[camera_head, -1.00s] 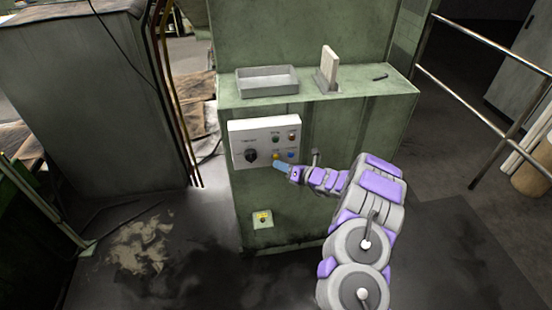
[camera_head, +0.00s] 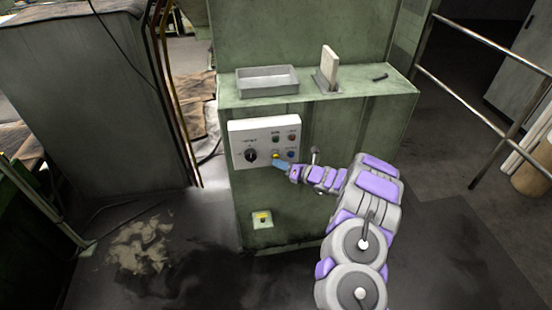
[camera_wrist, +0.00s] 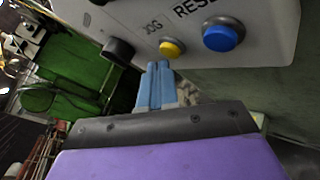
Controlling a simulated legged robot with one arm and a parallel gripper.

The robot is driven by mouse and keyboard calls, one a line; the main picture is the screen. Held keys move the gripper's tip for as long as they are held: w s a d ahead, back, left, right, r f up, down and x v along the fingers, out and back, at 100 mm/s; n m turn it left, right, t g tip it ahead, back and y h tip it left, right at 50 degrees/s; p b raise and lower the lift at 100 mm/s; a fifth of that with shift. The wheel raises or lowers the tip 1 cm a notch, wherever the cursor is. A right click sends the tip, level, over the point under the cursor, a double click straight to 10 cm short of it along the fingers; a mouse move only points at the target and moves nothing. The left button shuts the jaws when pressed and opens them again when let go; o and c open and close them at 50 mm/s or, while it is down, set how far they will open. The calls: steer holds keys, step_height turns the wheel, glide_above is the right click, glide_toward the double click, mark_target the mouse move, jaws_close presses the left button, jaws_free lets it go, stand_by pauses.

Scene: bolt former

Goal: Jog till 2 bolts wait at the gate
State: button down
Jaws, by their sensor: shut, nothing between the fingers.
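A white control panel (camera_head: 247,144) is fixed to the front of the green machine. In the wrist view its yellow button (camera_wrist: 172,49) is marked JOG and its blue button (camera_wrist: 223,35) is marked RESET. My gripper (camera_wrist: 158,66) is shut and empty, with its blue fingertips side by side just below the yellow button. I cannot tell whether the tips touch it. In the head view my gripper (camera_head: 277,162) is at the panel's lower edge by the yellow button (camera_head: 275,155). No bolts or gate can be made out.
A grey tray (camera_head: 267,90) and an upright pale plate (camera_head: 329,66) stand on the machine's ledge. A small box with a yellow button (camera_head: 262,218) is low on the machine front. A metal railing (camera_head: 490,150) is at the right.

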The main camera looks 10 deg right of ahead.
steer(key=shift+w, duration=0.4)
stand_by(0.6)
stand_by(2.0)
steer(key=shift+s, duration=3.35)
